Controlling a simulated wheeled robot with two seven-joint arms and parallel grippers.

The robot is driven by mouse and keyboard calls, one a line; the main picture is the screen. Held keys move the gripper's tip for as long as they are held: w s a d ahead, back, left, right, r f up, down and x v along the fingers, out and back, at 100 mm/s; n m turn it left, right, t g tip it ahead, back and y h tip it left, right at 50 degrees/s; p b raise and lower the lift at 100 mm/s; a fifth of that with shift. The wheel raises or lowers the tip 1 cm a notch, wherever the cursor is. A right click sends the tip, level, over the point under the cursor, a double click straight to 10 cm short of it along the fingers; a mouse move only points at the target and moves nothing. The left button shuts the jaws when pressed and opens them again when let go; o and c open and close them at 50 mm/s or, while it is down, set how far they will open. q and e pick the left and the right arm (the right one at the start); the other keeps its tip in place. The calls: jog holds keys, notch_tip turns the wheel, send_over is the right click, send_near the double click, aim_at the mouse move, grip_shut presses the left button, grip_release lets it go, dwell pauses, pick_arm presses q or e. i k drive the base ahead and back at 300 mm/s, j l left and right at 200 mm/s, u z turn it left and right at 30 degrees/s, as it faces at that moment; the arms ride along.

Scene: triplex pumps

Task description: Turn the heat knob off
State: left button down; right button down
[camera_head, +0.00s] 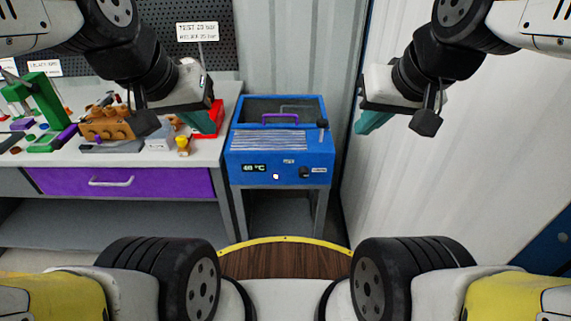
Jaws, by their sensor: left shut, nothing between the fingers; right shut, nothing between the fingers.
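The heater is a blue box (245,147) on a grey stand in the middle of the view. Its front panel has a lit display (254,168) that seems to read 40 °C, a small pale round spot, and a black knob (304,172) at the right. The knob's setting is too small to tell. My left gripper (196,119), with teal fingers, is shut and empty to the left of the box, over the workbench. My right gripper (373,121) is shut and empty to the right of the box. Neither touches the knob.
The workbench (215,146) at left holds a brown pump block (108,124), a green press (42,108), a red bin (213,118) and several small parts. A purple drawer (130,182) sits below. A white corrugated wall (430,180) stands at right. The space before the panel is clear.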

aim_at(302, 171)
jog(key=k+j, duration=0.3)
jog(key=j, duration=0.15)
jog(key=k+j, duration=0.3)
jog(key=j, duration=0.15)
jog(key=j+z, duration=0.05)
